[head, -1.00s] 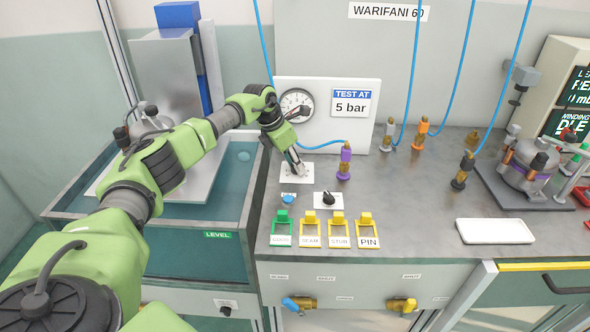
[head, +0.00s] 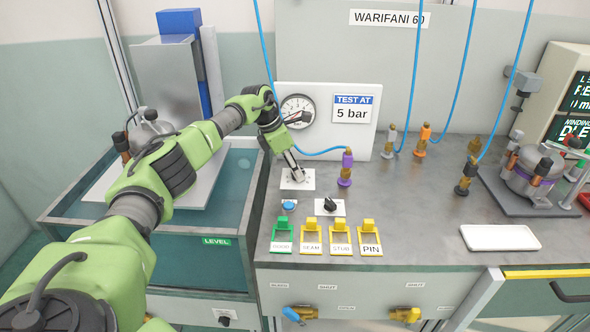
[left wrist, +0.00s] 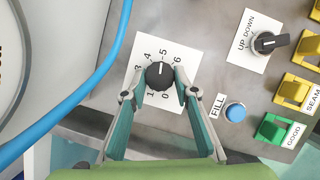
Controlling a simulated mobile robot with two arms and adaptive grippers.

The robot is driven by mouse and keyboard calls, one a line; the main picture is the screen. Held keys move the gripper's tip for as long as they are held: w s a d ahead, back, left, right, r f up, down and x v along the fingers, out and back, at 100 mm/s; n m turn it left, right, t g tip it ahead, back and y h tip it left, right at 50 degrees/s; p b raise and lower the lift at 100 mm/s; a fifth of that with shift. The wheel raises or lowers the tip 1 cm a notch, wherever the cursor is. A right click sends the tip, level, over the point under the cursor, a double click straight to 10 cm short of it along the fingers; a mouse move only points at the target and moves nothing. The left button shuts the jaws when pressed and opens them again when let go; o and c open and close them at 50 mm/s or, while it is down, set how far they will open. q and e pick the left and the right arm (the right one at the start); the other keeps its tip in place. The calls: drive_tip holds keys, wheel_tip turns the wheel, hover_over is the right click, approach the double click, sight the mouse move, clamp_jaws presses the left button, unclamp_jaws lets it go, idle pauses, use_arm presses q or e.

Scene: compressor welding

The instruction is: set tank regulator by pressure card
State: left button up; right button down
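The pressure card (head: 353,108) reads "TEST AT 5 bar" on the white panel, right of the round gauge (head: 297,110); its needle is too small to read. The black regulator knob (left wrist: 159,75) sits on a white plate (head: 285,184) numbered 0 to 6. Its white mark points up in the left wrist view, near the 5. My left gripper (head: 297,175) is down at this knob. My right gripper is not in view.
The blue FILL button (head: 289,206) and the UP/DOWN knob (head: 330,204) lie in front. Several coloured tag holders line the bench edge (head: 310,240). A blue hose (left wrist: 85,95) and purple fitting (head: 346,168) are close by. A water tank (head: 240,215) is at left.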

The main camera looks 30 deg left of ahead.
use_arm(q)
drive_tip(key=o, duration=0.3)
drive_tip(key=shift+o, duration=0.2)
drive_tip(key=v, duration=1.2)
idle(0.3)
